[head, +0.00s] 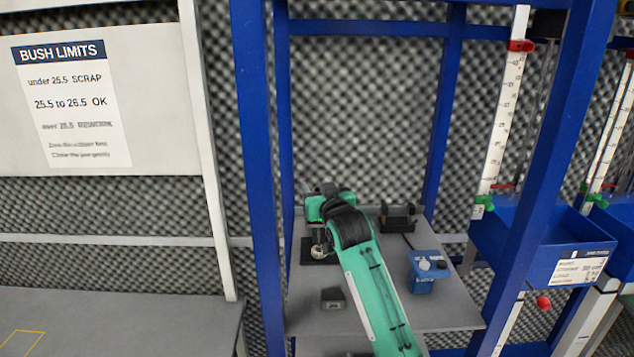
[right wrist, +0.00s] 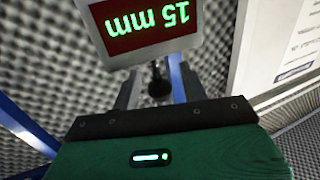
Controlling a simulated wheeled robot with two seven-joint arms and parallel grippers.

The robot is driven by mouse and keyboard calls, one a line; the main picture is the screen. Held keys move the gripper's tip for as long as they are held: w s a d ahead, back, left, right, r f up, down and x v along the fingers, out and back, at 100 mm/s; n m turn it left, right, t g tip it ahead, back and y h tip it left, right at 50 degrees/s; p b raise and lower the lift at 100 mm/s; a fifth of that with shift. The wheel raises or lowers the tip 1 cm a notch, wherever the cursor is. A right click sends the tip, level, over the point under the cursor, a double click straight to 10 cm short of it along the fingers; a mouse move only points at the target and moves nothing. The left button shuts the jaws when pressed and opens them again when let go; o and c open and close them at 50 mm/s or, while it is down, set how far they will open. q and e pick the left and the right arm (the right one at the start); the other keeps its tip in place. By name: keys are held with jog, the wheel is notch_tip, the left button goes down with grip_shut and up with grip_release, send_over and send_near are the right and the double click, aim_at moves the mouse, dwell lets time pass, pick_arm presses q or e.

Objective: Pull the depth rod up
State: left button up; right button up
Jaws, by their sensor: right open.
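My right arm reaches into a blue-framed bench, and its right gripper (head: 318,238) is over a dark base (head: 306,252) with a round metallic piece (head: 319,252) on it. In the right wrist view the gripper (right wrist: 157,92) is open, a grey finger on each side. A small dark knob (right wrist: 158,82) shows between the fingers; it may be the depth rod's top, but I cannot tell whether they touch it. A display (right wrist: 145,28) reads "15 mm", upside down. The rod's shaft cannot be made out. My left gripper is out of view.
On the grey bench top (head: 440,305) stand a blue box with knobs (head: 424,270), a black holder (head: 398,217) and a small dark block (head: 332,298). Blue posts (head: 262,180) flank the bench. A blue bin (head: 545,240) hangs at right.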

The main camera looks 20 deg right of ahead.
jog(key=shift+w, duration=0.3)
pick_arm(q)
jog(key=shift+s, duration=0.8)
pick_arm(e)
jog(key=shift+s, duration=0.1)
grip_shut()
jog(key=shift+r, duration=2)
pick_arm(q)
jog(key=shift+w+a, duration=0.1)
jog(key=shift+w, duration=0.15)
pick_arm(e)
grip_release()
